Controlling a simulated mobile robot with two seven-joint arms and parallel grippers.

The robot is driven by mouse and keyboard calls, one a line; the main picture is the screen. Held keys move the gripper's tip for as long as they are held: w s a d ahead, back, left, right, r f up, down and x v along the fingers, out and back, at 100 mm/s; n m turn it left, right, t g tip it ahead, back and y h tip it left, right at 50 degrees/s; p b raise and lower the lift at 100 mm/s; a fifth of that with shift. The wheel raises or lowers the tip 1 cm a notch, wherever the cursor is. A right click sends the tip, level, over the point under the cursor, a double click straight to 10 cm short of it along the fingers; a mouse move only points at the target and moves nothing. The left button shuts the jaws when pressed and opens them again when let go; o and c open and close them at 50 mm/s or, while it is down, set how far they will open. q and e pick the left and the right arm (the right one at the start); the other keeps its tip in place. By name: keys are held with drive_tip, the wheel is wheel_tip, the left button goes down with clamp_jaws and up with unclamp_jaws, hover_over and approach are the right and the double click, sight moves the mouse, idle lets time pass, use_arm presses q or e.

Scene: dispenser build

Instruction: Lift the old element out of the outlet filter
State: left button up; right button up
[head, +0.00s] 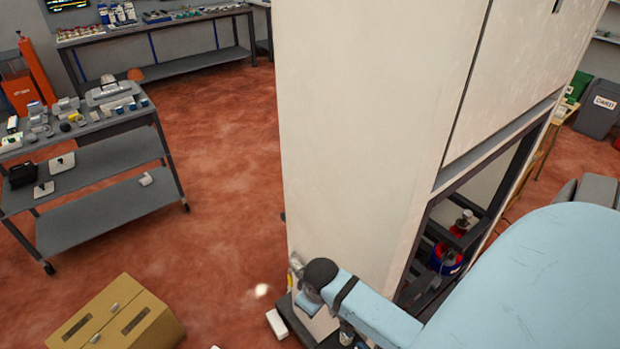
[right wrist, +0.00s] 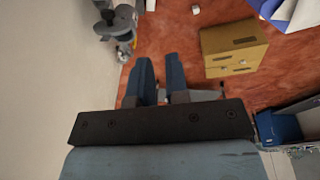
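My right gripper (right wrist: 160,62) shows in the right wrist view as two blue fingers with a narrow gap; floor shows between them and they hold nothing. They point down beside the pale cabinet wall. A grey fitting (right wrist: 117,28) stands by that wall, beyond and left of the fingertips; it may be the outlet filter, but I cannot tell its parts or see the old element. In the head view my pale blue arm reaches to the cabinet's (head: 370,120) lower corner, and the gripper's fingertips cannot be made out. My left gripper is not in view.
A cardboard box (head: 118,318) sits on the floor at lower left. A grey cart (head: 105,150) with several parts stands behind it. A small white block (head: 277,323) lies near the cabinet's base. The red floor between cart and cabinet is mostly clear.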

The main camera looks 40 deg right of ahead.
drive_tip(key=w+d+f+m+g, duration=0.2)
drive_tip(key=w+d+f+m, duration=0.1)
drive_tip(key=w+d+f, duration=0.8)
drive_tip(key=f+b, duration=0.2)
drive_tip(key=w+f+b, duration=0.1)
drive_tip(key=f+b, duration=0.1)
drive_tip(key=w+d+f+b, duration=0.1)
drive_tip(key=f+b, duration=0.1)
drive_tip(key=shift+f+b, duration=0.35)
drive_tip(key=shift+b, duration=0.1)
drive_tip(key=shift+f, duration=0.15)
drive_tip(key=shift+f+b, duration=0.2)
drive_tip(key=shift+b, duration=0.25)
drive_tip(key=shift+f+b, duration=0.35)
drive_tip(key=shift+b, duration=0.1)
drive_tip(key=f+b, duration=0.4)
drive_tip(key=b, duration=0.1)
drive_tip(key=shift+w, duration=0.2)
drive_tip(key=shift+r, duration=0.15)
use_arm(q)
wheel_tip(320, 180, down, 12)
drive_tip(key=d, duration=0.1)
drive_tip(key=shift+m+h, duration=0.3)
use_arm(e)
clamp_jaws()
